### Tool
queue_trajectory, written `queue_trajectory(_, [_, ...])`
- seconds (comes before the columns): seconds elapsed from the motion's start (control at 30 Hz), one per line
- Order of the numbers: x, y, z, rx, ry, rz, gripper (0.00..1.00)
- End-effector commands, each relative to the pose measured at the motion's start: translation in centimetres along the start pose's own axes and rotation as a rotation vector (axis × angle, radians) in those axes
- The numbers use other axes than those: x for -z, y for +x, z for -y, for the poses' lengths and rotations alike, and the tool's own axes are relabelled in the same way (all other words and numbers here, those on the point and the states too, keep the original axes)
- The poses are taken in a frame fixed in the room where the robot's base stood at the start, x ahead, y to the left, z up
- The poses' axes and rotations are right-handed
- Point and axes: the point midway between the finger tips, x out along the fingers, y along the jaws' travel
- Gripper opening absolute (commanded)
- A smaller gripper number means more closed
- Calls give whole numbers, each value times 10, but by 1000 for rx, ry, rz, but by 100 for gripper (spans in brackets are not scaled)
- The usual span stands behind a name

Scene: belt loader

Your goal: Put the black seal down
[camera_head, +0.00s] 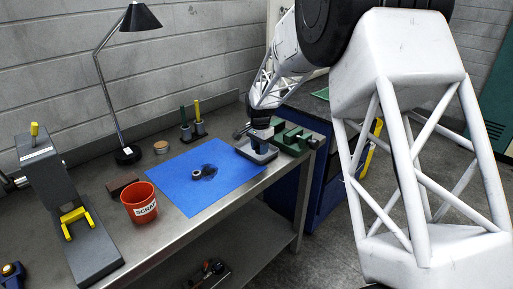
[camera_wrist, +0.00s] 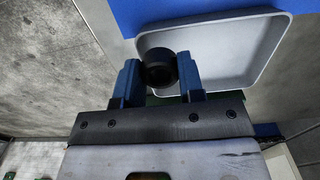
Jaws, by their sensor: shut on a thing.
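The black seal (camera_wrist: 160,69) is a short dark ring or cylinder, seen in the wrist view between the two blue fingers of my gripper (camera_wrist: 159,78). My gripper is shut on it. A shallow grey tray (camera_wrist: 225,40) lies beyond and below the fingers, with the seal over its near left part. In the head view, my gripper (camera_head: 261,143) is at the grey tray (camera_head: 266,157) near the bench's right end. The seal is hidden there. I cannot tell whether the seal touches the tray floor.
A blue mat (camera_head: 225,185) left of the tray holds a small ring-shaped part (camera_head: 196,175) and a dark patch. A red scrap cup (camera_head: 138,203), a lamp (camera_head: 128,154) and a grey fixture (camera_head: 75,215) stand further left. A green block-like device (camera_head: 293,139) is close right of the tray.

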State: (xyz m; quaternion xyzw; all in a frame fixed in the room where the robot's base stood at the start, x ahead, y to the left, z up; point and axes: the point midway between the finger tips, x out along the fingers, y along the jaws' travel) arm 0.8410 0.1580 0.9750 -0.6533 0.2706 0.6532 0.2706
Motion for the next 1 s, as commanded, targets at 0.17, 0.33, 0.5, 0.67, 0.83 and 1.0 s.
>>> queue_trajectory(0.17, [14,3,20,0,0,0,13])
queue_trajectory(0.33, [26,5,38,0,0,0,13])
queue_trajectory(0.5, [34,6,50,0,0,0,13])
queue_trajectory(0.67, [37,6,54,0,0,0,13])
queue_trajectory(0.83, [37,6,54,0,0,0,13])
queue_trajectory(1.0, [37,8,54,0,0,0,13])
